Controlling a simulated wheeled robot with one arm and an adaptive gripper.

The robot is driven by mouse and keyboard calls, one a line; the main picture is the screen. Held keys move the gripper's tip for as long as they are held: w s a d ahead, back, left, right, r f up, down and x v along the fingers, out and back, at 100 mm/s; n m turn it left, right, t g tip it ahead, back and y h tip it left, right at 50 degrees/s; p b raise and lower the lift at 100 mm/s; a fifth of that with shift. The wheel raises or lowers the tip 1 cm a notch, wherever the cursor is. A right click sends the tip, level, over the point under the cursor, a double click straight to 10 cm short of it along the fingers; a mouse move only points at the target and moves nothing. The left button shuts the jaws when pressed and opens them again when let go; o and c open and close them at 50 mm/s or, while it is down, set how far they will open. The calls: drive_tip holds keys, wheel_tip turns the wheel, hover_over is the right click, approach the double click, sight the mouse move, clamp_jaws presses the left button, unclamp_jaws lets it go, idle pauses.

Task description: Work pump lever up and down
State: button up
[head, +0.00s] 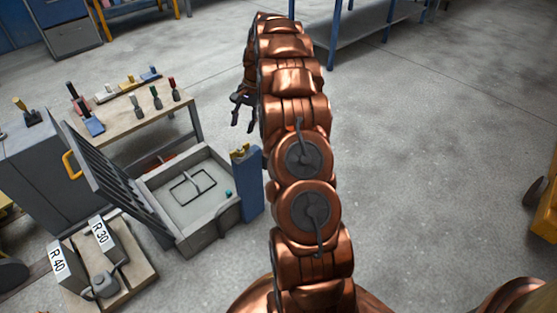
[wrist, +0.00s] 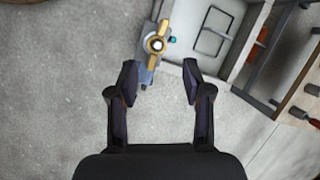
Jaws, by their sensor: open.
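My gripper (head: 243,115) hangs at the end of my copper arm in the head view, beyond and above the blue post. It is open and empty. In the wrist view my gripper (wrist: 160,80) has its two dark fingers spread wide. A blue post (head: 247,182) with a brass fitting (head: 240,152) on top stands at the right corner of the mould. I cannot make out for certain which part is the pump lever.
The grey mould (head: 190,208) has its slatted lid (head: 110,180) raised on the left. A bench (head: 130,118) with several coloured-handled tools stands behind. Blocks marked R 30 (head: 108,240) and R 40 sit at front left.

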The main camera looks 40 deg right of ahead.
drive_tip(key=s+d+f+m+t+b, duration=0.2)
drive_tip(key=d+f+m+b, duration=0.3)
drive_tip(key=d+f, duration=1.45)
drive_tip(key=b+x, duration=0.2)
drive_tip(key=x, duration=0.6)
drive_tip(key=shift+w+a+f+b, duration=0.15)
drive_tip(key=shift+a+b, duration=0.15)
drive_tip(key=shift+b, duration=0.1)
clamp_jaws()
